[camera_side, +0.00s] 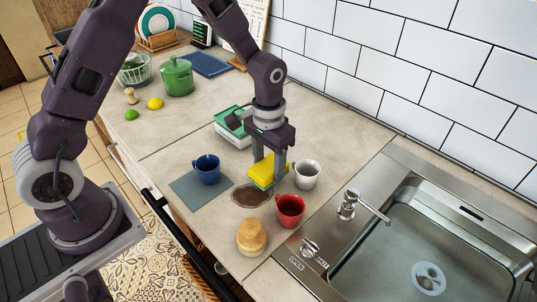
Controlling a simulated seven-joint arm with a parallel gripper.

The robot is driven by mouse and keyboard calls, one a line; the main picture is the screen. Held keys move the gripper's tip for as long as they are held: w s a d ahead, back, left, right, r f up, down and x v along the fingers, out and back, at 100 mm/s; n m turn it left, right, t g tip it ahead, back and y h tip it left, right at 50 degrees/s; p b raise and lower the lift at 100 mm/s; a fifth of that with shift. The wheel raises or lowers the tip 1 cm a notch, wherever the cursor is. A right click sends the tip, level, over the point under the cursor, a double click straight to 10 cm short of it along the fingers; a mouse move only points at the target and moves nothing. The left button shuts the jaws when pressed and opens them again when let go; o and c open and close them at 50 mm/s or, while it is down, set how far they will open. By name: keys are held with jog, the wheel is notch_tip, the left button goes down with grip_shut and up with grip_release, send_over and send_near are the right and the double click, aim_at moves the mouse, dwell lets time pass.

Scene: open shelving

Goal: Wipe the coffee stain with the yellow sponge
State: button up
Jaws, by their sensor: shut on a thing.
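The yellow sponge (262,171) has a green underside. My gripper (270,174) points down and is shut on the sponge. The sponge is just behind the brown coffee stain (250,196) on the counter, at the stain's upper edge in the picture. I cannot tell whether the sponge touches the counter. A white cup (307,175) stands close to the right of the gripper. A red mug (290,210) stands at the right of the stain.
A blue mug (206,168) stands on a grey mat (202,191) left of the stain. A wooden jar (251,237) is in front. The sink (435,245) is at the right. A white and green box (233,125) and a green pot (176,76) stand farther back.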

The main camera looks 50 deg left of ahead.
notch_tip(320, 180, down, 2)
jog(key=shift+f, duration=0.1)
jog(key=shift+s+f, duration=0.15)
jog(key=shift+s, duration=0.5)
jog(key=shift+c, duration=0.6)
jog(key=shift+s, duration=4.55)
jog(key=shift+w, duration=2)
jog(key=shift+w+f, duration=0.1)
jog(key=shift+w, duration=2.9)
jog(key=shift+w+d, duration=0.1)
jog(key=shift+w, duration=0.2)
jog(key=shift+s+d, duration=0.3)
jog(key=shift+s, duration=5.15)
jog(key=shift+w, duration=5.35)
jog(key=shift+c, duration=0.7)
jog(key=shift+r, duration=4.15)
